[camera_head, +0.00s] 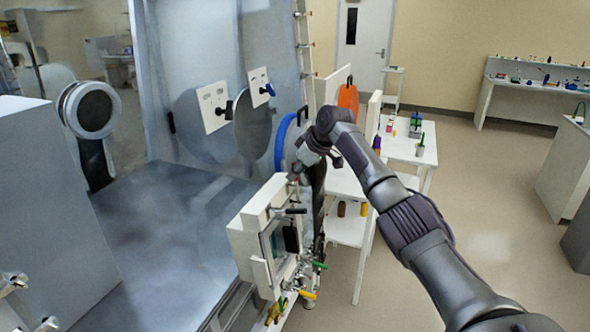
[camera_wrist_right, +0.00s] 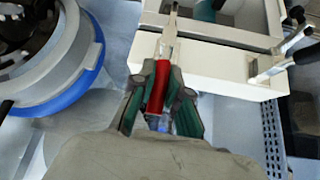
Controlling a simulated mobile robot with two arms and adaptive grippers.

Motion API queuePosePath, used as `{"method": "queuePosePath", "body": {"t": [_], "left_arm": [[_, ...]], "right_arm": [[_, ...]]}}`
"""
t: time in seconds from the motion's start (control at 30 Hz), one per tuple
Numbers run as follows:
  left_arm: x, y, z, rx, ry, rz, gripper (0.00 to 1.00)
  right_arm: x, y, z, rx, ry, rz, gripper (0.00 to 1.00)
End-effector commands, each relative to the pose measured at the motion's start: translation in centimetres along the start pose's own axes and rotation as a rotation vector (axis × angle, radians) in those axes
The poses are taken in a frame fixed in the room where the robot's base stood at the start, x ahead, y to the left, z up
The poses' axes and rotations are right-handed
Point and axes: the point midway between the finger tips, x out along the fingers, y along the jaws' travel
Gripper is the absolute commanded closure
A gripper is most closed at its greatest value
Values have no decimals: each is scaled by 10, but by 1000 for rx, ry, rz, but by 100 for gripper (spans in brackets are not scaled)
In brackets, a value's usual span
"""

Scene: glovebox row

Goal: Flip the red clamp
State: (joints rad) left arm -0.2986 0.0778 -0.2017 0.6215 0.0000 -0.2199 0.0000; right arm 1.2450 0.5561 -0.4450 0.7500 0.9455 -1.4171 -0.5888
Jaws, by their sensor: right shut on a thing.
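The red clamp (camera_wrist_right: 157,90) shows in the right wrist view as a red handle with a pale metal bar running up from it over the white door frame (camera_wrist_right: 215,68). My right gripper (camera_wrist_right: 160,76) is shut on the red handle, with one finger on each side. In the head view my right gripper (camera_head: 303,166) is at the top of the white framed door (camera_head: 250,235), and it hides most of the clamp. My left gripper is not in view.
A round port with a blue ring (camera_head: 282,140) is close behind my right gripper; it also shows in the wrist view (camera_wrist_right: 88,75). Black, green and yellow (camera_head: 307,294) handles stick out from the door. A white side table (camera_head: 410,150) stands to the right, with open floor beyond.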

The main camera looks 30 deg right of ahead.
Motion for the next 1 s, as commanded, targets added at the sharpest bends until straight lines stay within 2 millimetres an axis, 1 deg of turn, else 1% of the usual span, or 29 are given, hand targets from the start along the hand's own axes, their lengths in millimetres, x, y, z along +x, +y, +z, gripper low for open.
{"method": "queuePosePath", "body": {"t": [0.5, 0.53, 0.67, 0.7, 1.0], "left_arm": [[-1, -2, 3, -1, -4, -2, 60], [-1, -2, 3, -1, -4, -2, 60], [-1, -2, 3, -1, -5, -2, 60], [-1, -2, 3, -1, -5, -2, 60], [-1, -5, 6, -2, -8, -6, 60]], "right_arm": [[1, -1, 1, -4, -24, 2, 100], [1, -1, 1, -4, -24, 2, 84], [1, -1, 1, -4, -23, 2, 63], [1, -1, 1, -4, -23, 2, 60], [-1, 0, 0, -4, -20, 3, 60]]}}
